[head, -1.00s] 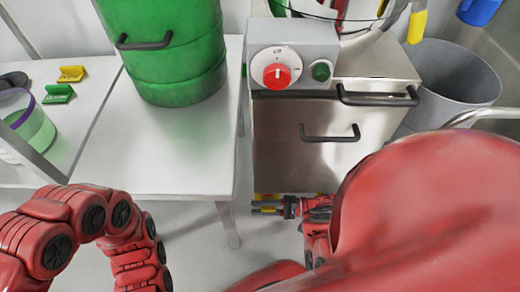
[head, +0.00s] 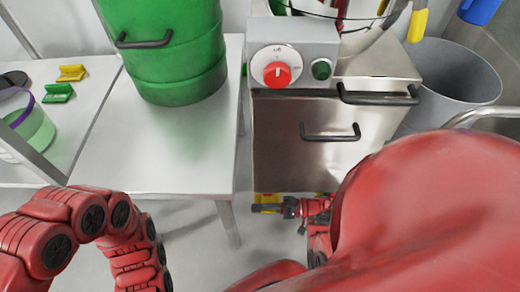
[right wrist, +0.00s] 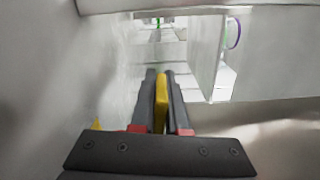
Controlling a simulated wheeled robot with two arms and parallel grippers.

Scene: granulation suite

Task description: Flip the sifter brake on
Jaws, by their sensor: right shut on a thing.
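The sifter appears to be the steel machine (head: 285,150) with a grey control box on top, in the middle of the head view. My right gripper (head: 266,208) is low at the foot of its front. In the right wrist view the fingers (right wrist: 161,110) are shut on a narrow yellow lever (right wrist: 161,100), which looks like the brake. Yellow parts show at the machine's foot in the head view, partly covered by the gripper and my arm. The lever's far end and mounting cannot be made out. My left arm is at lower left; its gripper is out of frame.
A white table (head: 165,165) with a green drum (head: 168,60) stands to the left. A grey bin (head: 455,82) is at right. My red arm covers the lower right.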

